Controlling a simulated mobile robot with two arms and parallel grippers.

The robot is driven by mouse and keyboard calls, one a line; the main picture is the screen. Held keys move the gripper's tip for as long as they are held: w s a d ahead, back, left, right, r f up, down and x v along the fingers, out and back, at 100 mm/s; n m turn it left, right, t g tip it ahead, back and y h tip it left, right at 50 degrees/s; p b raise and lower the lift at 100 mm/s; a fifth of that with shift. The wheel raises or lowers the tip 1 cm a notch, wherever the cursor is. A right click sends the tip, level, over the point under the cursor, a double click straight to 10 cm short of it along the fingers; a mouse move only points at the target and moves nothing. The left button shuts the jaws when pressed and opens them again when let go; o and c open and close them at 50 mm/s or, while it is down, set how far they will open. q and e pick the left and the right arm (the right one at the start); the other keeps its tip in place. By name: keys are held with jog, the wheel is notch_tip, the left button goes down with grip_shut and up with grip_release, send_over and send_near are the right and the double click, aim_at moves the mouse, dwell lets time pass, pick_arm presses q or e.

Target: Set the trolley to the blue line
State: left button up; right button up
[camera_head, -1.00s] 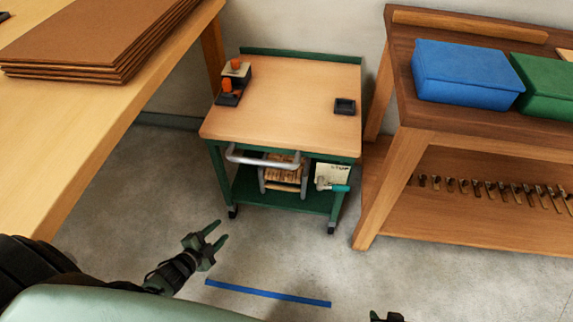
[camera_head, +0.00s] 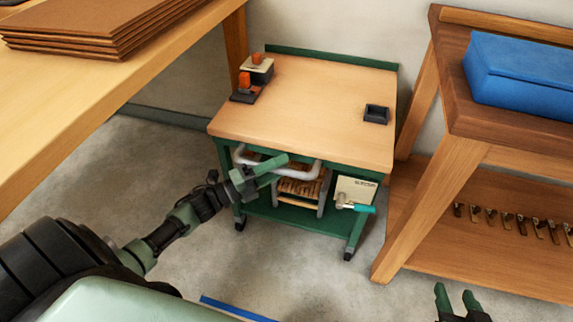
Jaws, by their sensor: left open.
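The trolley (camera_head: 300,108) has a wooden top, a green frame and dark casters, and stands against the back wall. Its pale bar handle (camera_head: 307,173) runs along the front edge. My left gripper (camera_head: 282,167) is open at the left part of the handle and covers some of it; I cannot tell whether the bar lies between its fingers. The blue line (camera_head: 236,308) is on the floor in front of the trolley, partly hidden by my body and cut off by the bottom edge. My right gripper (camera_head: 457,297) is open and empty at the bottom right.
A workbench with stacked brown sheets (camera_head: 95,30) is on the left. A wooden shelf unit with a blue box (camera_head: 520,68) stands close on the trolley's right. A teal-handled lever (camera_head: 357,208) is on the trolley's front. The floor before the trolley is clear.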

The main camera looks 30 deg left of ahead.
pick_arm(q)
jog(key=shift+x, duration=1.05)
grip_shut()
dwell(0.7)
